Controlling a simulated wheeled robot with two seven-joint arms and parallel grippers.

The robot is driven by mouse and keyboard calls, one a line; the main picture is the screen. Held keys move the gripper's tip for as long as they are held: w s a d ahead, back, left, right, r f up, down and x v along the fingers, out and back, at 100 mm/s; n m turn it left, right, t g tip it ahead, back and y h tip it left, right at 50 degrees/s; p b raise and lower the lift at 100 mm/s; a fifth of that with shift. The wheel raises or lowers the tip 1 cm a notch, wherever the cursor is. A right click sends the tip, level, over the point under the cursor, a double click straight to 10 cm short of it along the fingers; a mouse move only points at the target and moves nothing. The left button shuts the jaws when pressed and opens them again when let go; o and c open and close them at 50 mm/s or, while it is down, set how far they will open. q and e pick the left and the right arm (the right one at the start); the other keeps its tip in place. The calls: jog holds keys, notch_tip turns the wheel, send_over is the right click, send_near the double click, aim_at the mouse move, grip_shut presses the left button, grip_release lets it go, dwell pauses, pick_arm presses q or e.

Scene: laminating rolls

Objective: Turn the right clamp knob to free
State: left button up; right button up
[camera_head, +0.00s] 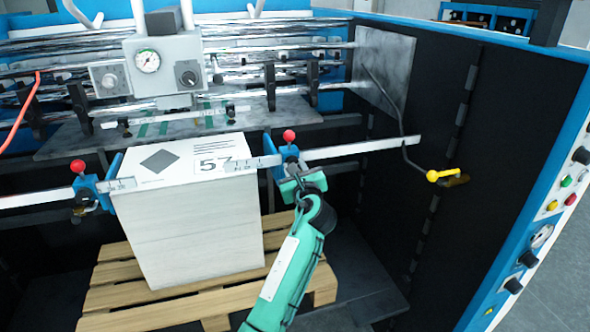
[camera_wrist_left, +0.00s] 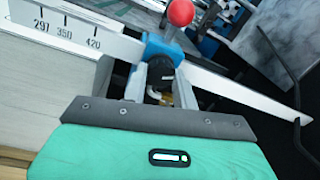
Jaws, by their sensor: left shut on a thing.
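The right clamp (camera_head: 286,152) is a blue block with a red ball on top, on a white bar beside the paper stack. It also shows in the left wrist view (camera_wrist_left: 157,48). My left gripper (camera_head: 300,180) reaches up to the front of this clamp. In the left wrist view its fingers (camera_wrist_left: 160,84) are shut on the clamp's dark round knob (camera_wrist_left: 160,72), which is partly hidden between them. The knob's turned angle cannot be told. My right gripper is not in view.
A white paper stack (camera_head: 190,225) stands on a wooden pallet (camera_head: 180,305) to the left. The left clamp (camera_head: 90,187) has a red ball too. A yellow-handled lever (camera_head: 440,176) is on the right wall. A gauge unit (camera_head: 160,62) and rollers are behind.

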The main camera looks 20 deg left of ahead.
pick_arm(q)
jog(key=n+y+b, duration=0.1)
jog(key=n+b, duration=0.6)
jog(key=n, duration=0.6)
jog(key=shift+f, duration=0.15)
jog(key=shift+n+b, duration=0.55)
jog(key=shift+n, duration=0.05)
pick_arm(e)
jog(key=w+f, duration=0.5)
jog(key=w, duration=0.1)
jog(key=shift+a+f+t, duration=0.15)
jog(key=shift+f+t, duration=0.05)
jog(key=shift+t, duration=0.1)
pick_arm(q)
jog(key=o, duration=1)
jog(key=shift+w, duration=0.1)
